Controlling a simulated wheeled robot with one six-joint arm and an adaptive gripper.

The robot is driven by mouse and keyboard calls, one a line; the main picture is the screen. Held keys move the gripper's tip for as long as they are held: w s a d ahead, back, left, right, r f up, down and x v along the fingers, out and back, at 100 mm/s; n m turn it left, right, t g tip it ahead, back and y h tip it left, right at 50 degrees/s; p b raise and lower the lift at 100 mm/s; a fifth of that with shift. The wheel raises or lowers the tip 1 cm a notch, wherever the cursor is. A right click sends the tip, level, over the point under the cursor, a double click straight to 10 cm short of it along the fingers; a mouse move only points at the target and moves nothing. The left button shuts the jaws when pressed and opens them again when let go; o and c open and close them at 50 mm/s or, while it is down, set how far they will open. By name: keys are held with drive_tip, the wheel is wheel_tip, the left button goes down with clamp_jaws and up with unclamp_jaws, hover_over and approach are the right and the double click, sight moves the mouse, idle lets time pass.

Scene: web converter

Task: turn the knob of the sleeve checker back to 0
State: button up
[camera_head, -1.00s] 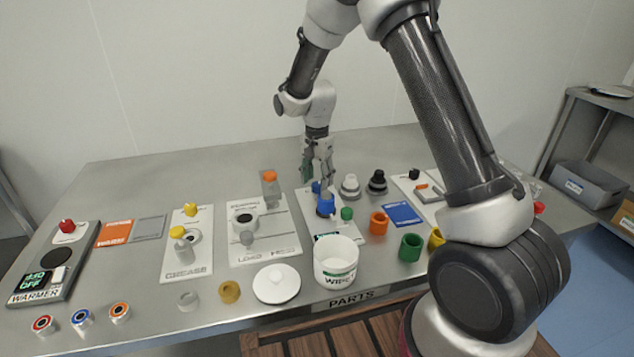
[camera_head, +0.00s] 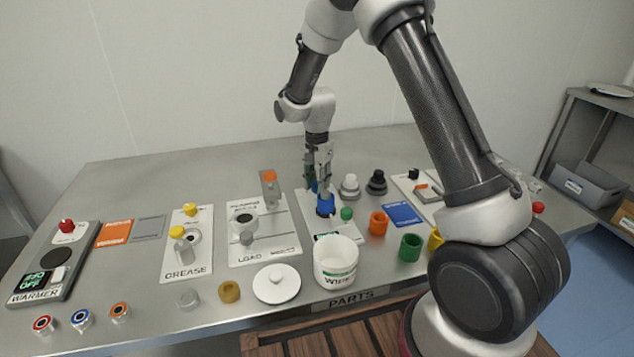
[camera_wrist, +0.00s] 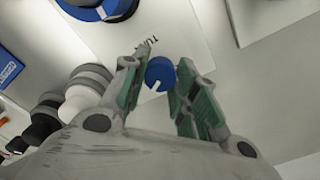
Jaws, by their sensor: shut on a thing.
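The sleeve checker is a pale panel (camera_head: 312,209) in the middle of the table. A blue sleeve (camera_head: 326,205) stands on it and a green button (camera_head: 346,213) is at its right edge; a small dark display is near the front. Its small round blue knob (camera_wrist: 160,74) shows in the wrist view with a white pointer line, beside partly hidden printed letters. My gripper (camera_wrist: 159,68) is shut on the knob, one green-padded finger on each side. In the head view my gripper (camera_head: 318,183) points down at the panel's back and mostly hides the knob.
White (camera_head: 350,186) and black (camera_head: 376,183) stepped parts stand close right of my gripper. An upright grey post with an orange top (camera_head: 269,185) is to the left. A white wipes tub (camera_head: 335,262) stands in front. The table's back strip is clear.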

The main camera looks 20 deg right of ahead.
drive_tip(key=n, duration=0.5)
drive_tip(key=shift+n, duration=0.4)
drive_tip(key=n, duration=0.6)
drive_tip(key=shift+w, duration=0.1)
drive_tip(key=n, duration=0.6)
drive_tip(key=shift+n, duration=0.4)
drive_tip(key=n, duration=0.5)
drive_tip(key=shift+n, duration=0.3)
drive_tip(key=shift+r, duration=0.1)
drive_tip(key=shift+a, duration=0.1)
drive_tip(key=o, duration=1)
